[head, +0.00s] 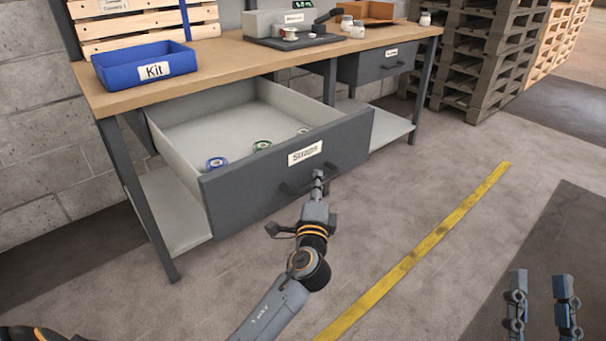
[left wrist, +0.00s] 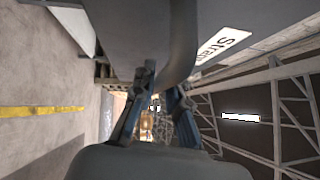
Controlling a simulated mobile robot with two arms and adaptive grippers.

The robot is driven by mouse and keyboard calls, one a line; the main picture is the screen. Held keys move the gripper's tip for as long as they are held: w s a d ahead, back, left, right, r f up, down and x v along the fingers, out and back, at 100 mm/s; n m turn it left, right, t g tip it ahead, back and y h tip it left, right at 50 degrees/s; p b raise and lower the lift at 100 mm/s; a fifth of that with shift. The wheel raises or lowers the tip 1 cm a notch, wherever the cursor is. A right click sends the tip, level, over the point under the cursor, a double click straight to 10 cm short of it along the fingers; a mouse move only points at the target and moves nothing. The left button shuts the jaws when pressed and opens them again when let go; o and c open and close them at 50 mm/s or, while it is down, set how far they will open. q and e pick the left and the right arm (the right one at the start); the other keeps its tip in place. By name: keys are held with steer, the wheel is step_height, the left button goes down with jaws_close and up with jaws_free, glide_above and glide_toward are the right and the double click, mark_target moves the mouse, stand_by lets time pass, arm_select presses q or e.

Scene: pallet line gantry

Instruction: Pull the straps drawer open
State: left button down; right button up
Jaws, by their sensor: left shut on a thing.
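The straps drawer (head: 240,198) is a dark grey drawer under the workbench, pulled well out, with a white "Straps" label (head: 305,153). Blue, green and whitish strap rolls lie inside it. My left gripper (head: 318,182) is shut on the drawer's dark bar handle (head: 296,188), near the middle of the front. In the left wrist view the handle (left wrist: 178,50) passes between the fingers (left wrist: 160,105), and part of the label (left wrist: 222,45) shows beside it. My right gripper (head: 541,300) is at the lower right, fingers apart, empty, away from the drawer.
The wooden workbench top (head: 240,62) holds a blue Kit bin (head: 146,70), a scale (head: 293,38), small jars and a brown tray (head: 368,12). A second drawer (head: 385,65) is shut at the right. Pallets (head: 480,60) stand beyond. The floor before the drawer is clear, with a yellow line (head: 425,245).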

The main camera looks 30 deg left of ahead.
arm_select(q)
steer(key=shift+s+d+f, duration=0.1)
steer(key=shift+s+d, duration=0.2)
steer(key=shift+d, duration=0.35)
steer(key=shift+s+d, duration=0.25)
steer(key=shift+d, duration=0.35)
steer(key=c, duration=1.3)
jaws_free()
steer(key=shift+c, duration=0.2)
steer(key=v, duration=1.2)
